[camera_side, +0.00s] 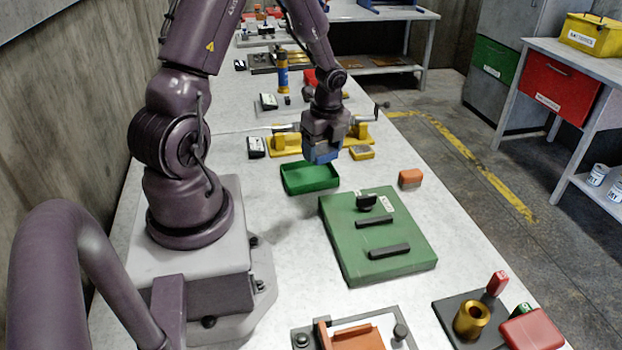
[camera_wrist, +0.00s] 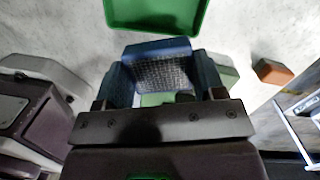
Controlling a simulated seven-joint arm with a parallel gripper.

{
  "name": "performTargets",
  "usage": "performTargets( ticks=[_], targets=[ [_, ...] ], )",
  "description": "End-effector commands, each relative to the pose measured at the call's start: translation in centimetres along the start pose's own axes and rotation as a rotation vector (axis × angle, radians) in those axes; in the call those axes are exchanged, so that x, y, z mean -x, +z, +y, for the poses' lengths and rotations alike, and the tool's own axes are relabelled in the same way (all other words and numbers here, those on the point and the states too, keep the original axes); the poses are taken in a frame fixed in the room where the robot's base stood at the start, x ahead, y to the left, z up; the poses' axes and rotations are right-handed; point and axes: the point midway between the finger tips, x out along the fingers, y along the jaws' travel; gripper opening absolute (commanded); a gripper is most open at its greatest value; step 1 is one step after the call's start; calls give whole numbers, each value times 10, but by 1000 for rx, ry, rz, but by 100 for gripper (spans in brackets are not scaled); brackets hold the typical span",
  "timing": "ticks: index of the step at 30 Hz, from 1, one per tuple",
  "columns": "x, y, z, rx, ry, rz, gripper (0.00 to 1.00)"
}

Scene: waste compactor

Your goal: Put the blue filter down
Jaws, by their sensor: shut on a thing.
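The blue filter (camera_side: 322,154) is held in my gripper (camera_side: 323,143), low over the bench in the side view. In the wrist view the filter (camera_wrist: 157,47) has a blue edge and a grey mesh face, and sits between the two fingers of my gripper (camera_wrist: 163,82). My gripper is shut on it. A shallow green tray (camera_side: 310,188) lies just below and left of the filter in the side view. It also shows at the top of the wrist view (camera_wrist: 155,24). The side view does not clearly show the gap beneath the filter.
A green box lid with black handles (camera_side: 345,235) lies nearer the camera. A yellow fixture (camera_side: 285,150) stands behind my gripper. Bare bench lies left of the green lid.

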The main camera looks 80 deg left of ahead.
Motion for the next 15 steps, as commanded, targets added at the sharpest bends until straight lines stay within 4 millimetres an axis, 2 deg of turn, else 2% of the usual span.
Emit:
performTargets(
  ticks=[1, 3, 6, 12, 15],
  targets=[
    [-5, 17, 4, 0, -2, 1, 39],
    [-10, 34, 7, -28, -11, 1, 39],
    [-14, 48, 8, -107, -29, -4, 39],
    [-15, 48, 1, -257, -58, -19, 39],
    [-28, 46, 0, -284, -58, -18, 39]
  ],
)
